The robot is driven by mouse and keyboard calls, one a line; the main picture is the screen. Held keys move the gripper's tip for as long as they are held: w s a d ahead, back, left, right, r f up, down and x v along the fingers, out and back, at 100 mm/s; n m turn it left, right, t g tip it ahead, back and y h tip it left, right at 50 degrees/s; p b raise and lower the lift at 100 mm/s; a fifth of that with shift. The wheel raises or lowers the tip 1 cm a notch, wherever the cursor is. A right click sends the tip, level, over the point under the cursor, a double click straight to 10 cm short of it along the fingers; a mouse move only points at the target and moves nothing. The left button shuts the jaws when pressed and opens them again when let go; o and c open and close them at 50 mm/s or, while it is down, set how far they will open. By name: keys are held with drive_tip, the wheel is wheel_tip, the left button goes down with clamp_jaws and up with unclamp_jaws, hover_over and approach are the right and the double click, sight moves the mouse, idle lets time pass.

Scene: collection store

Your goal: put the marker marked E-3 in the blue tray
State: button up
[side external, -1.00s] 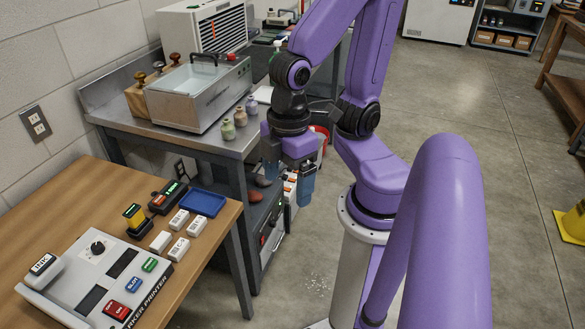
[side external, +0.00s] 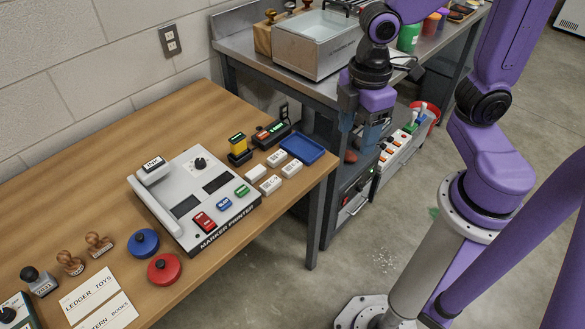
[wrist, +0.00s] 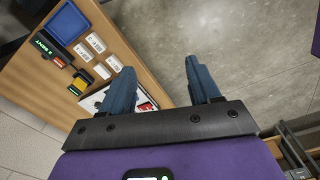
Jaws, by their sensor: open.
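Several small white markers lie on the wooden table beside the blue tray (side external: 303,148): one at the back (side external: 277,158), one at the right (side external: 291,167), one at the left (side external: 256,173) and one at the front (side external: 270,184). Their print is too small to read, so I cannot tell which is E-3. The wrist view shows the markers (wrist: 96,42) and the tray (wrist: 66,24) at upper left; the tray looks empty. My gripper (side external: 358,130) is open and empty, to the right of the tray beyond the table edge. Its blue fingers (wrist: 159,64) are spread apart.
A grey marker printer (side external: 160,197) stands left of the markers. A yellow-and-black device (side external: 239,149) and a dark unit with a lit display (side external: 270,133) stand behind them. Stamps (side external: 70,262) are at front left. The steel bench (side external: 240,40) is behind.

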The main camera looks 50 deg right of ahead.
drive_tip(key=w+f+n, duration=0.2)
drive_tip(key=w+f, duration=0.2)
drive_tip(key=w, duration=0.8)
drive_tip(key=n, duration=0.2)
hover_over(295, 163)
wheel_tip(295, 163, down, 17)
drive_tip(key=shift+w+a+f, duration=0.1)
drive_tip(key=shift+w+a, duration=0.05)
drive_tip(key=shift+s+f, duration=0.2)
drive_tip(key=shift+f, duration=2.4)
clamp_jaws()
